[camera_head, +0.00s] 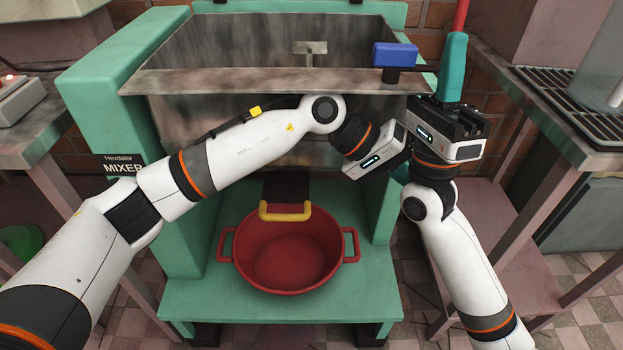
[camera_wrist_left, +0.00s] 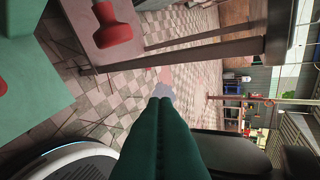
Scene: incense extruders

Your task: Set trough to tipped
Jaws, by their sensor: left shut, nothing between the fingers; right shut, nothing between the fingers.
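The trough (camera_head: 215,85) is a grey, stained metal basin in the upper part of the green mixer, with its opening facing up. A red rod (camera_head: 461,14) rises at the right of it. My right gripper (camera_head: 456,38) is shut and empty; its teal fingers point up, with their tips at the rod in the picture. I cannot tell whether they touch it. My left arm crosses in front of the trough, and its gripper lies beside my right wrist, largely hidden by it. In the left wrist view the left fingers (camera_wrist_left: 163,102) are shut and empty.
A blue box (camera_head: 395,55) sits at the trough's front right rim. Below, a red pot (camera_head: 290,262) stands on the mixer's green base (camera_head: 190,300), under a yellow handle (camera_head: 285,215). Tables stand on both sides; the right one has a black grate (camera_head: 580,105).

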